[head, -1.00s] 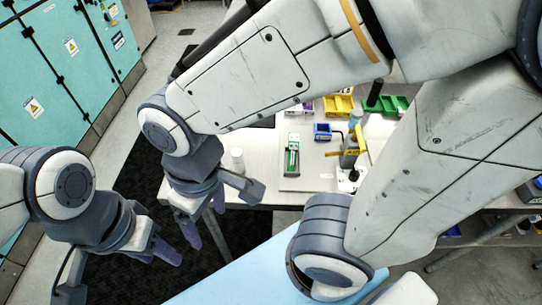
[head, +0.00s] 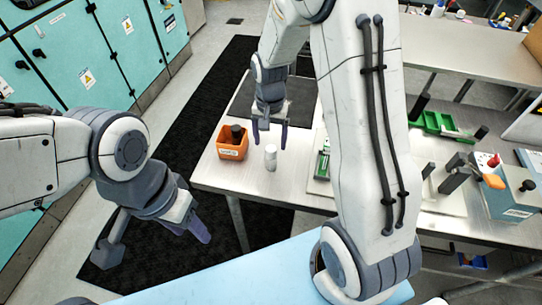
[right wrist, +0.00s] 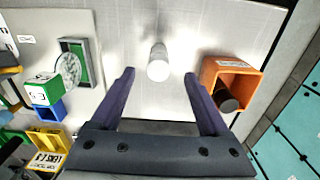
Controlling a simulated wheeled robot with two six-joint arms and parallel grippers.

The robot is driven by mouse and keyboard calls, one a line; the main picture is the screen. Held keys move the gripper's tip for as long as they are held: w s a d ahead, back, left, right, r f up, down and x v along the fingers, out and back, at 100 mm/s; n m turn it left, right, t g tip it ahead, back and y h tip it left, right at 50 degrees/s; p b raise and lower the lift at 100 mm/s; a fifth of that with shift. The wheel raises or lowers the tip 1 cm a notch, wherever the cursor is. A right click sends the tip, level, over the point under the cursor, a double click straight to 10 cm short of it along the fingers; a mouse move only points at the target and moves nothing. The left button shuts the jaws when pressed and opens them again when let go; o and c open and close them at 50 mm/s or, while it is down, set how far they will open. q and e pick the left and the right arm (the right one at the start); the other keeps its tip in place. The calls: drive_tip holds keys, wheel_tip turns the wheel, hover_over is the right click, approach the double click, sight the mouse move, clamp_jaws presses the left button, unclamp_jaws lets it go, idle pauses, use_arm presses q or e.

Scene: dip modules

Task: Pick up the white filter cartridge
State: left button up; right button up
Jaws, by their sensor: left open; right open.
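The white filter cartridge (head: 271,158) is a small white cylinder standing upright near the front left of the metal table. It also shows in the right wrist view (right wrist: 158,62), centred just beyond the gap between my right fingertips. My right gripper (head: 270,138) is open and empty, above and behind the cartridge in the head view, with its fingers pointing down. The right wrist view shows no finger closed on the cartridge; whether either touches it is unclear. My left gripper (head: 156,245) is open and empty, off the table to the left.
An orange bin (head: 231,152) holding a dark cylinder stands just left of the cartridge; it is on the right in the wrist view (right wrist: 205,84). A green-and-grey module (head: 322,163) lies to the right. Green trays (head: 432,122) are farther right. The table's front edge is close.

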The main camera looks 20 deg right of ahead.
sight(271, 148)
wheel_tip(271, 148, down, 5)
drive_tip(key=shift+d+r+p, duration=0.1)
drive_tip(key=shift+d+p, duration=0.05)
drive_tip(key=shift+p, duration=0.85)
drive_tip(key=shift+f, duration=0.3)
clamp_jaws()
drive_tip(key=shift+r, duration=0.1)
